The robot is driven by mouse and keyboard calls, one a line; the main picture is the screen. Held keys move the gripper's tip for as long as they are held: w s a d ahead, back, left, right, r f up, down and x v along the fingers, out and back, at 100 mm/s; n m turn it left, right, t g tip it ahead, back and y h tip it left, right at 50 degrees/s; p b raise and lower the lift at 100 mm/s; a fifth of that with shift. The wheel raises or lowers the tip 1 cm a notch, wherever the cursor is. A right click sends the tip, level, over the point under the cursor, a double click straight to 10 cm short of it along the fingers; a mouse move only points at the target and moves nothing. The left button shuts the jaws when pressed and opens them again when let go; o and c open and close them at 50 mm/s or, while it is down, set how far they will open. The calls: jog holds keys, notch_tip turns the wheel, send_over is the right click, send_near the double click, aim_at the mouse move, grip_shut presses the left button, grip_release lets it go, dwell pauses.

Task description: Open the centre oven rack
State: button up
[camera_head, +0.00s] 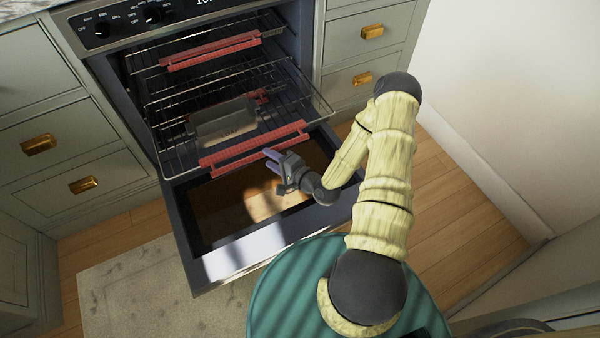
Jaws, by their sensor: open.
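The oven (185,195) stands open with its door folded down. Wire racks with red front guards sit inside. The upper rack has a red guard (210,50) and sits at the back. Below it, wire racks (310,95) reach forward over the door; how they separate is hard to tell. A long red guard (240,153) lies at the nearest edge. Another red piece shows partly behind a grey pan (224,121). My gripper (268,158) is open and empty, its fingers pointing left just in front of the long red guard. Contact cannot be told.
The glass door panel (225,200) lies below my gripper. Drawers with brass handles (365,78) flank the oven on both sides. A pale wall (500,110) stands at the right. Wood floor (450,195) and a rug (135,295) are clear.

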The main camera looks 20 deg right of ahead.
jog(key=p+v, duration=0.2)
jog(key=v, duration=1)
jog(key=shift+s+p, duration=0.3)
jog(key=shift+s, duration=0.1)
jog(key=shift+d+r, duration=0.1)
jog(key=shift+d, duration=0.05)
notch_tip(320, 180, up, 11)
jog(key=w+d+n+g+h, duration=0.2)
jog(key=d+n+g+h, duration=0.1)
jog(key=n+g+h, duration=0.55)
jog(key=s+a+r+n+g, duration=0.1)
jog(key=s+a+r+n, duration=0.1)
jog(key=s+a+r, duration=0.35)
jog(key=s+a+r+n+g, duration=0.2)
jog(key=s+r+n, duration=0.1)
jog(key=r, duration=0.5)
jog(key=w+p+v, duration=0.3)
jog(key=p+v, duration=1.4)
jog(key=p, duration=0.1)
jog(key=w+d+r+p+v, duration=0.1)
jog(key=w+p+v, duration=0.2)
jog(key=p+v, duration=1.4)
jog(key=shift+w+d+r+p, duration=0.3)
jog(key=shift+w+d+p, duration=0.15)
jog(key=shift+d+p, duration=0.15)
